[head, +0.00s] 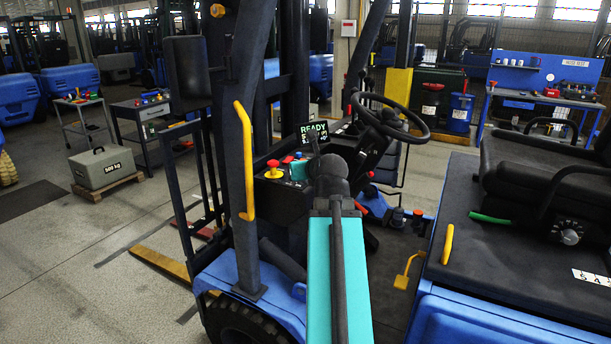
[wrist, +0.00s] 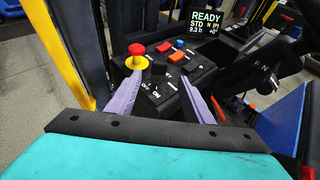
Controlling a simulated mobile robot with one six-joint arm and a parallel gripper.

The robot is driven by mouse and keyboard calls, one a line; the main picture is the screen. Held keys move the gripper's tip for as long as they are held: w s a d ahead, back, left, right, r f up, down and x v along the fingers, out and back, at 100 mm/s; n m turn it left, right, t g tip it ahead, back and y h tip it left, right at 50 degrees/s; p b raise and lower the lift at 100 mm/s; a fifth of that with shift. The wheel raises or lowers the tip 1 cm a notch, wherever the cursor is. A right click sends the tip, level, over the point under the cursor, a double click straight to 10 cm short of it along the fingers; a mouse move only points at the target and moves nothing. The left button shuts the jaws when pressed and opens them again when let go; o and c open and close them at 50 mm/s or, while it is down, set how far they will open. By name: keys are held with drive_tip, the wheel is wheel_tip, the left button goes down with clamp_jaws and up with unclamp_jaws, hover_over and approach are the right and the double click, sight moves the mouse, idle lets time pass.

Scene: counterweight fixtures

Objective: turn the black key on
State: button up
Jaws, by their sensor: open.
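The dark control panel (wrist: 184,66) is in the wrist view, with a red mushroom button (wrist: 137,49) on a yellow base at its left. The black key (wrist: 157,88) seems to sit on the panel's near dark face, beside white markings that include "ON". It is dark on dark, so its exact angle is hard to tell. My gripper (wrist: 160,74) is open, with its two purple fingers spread on either side of the key area. I cannot tell whether either finger touches it. In the head view my arm hides the key.
A lit display (wrist: 206,22) reads READY behind the panel. Red, blue and orange switches sit on the panel's far part. A steering wheel (head: 390,117) is at the right, and a yellow grab handle (head: 244,160) on a dark post stands at the left.

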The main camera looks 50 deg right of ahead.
drive_tip(key=shift+s+f+b, duration=0.1)
drive_tip(key=shift+b, duration=0.2)
drive_tip(key=shift+b+v, duration=0.75)
drive_tip(key=shift+v, duration=0.75)
